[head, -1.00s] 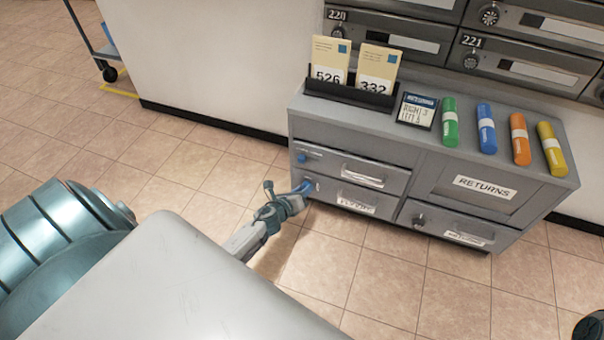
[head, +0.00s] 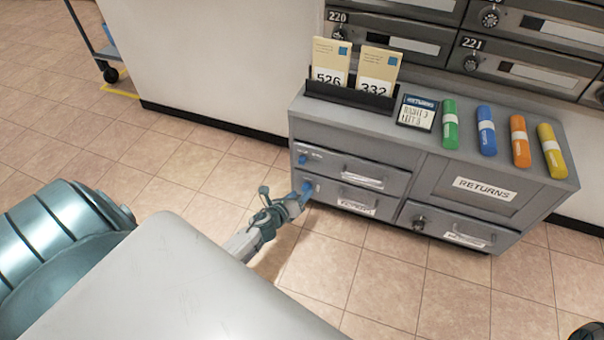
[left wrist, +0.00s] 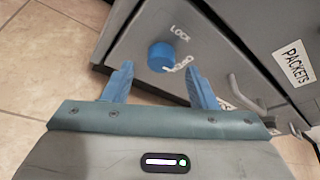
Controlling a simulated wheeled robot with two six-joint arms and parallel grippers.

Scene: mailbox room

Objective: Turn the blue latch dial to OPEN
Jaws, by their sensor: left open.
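A round blue dial (left wrist: 160,56) sits on a grey drawer front in the left wrist view. In the head view my left gripper (head: 303,191) is at the cabinet's lower left drawer, below another blue knob (head: 304,159) on the upper drawer.
The grey cabinet (head: 420,150) carries letters in a black holder (head: 348,95), a small sign (head: 417,112) and several coloured tubes on top. A RETURNS panel (head: 485,188) and a lower drawer with a dark knob (head: 419,222) are to the right. Floor in front is clear.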

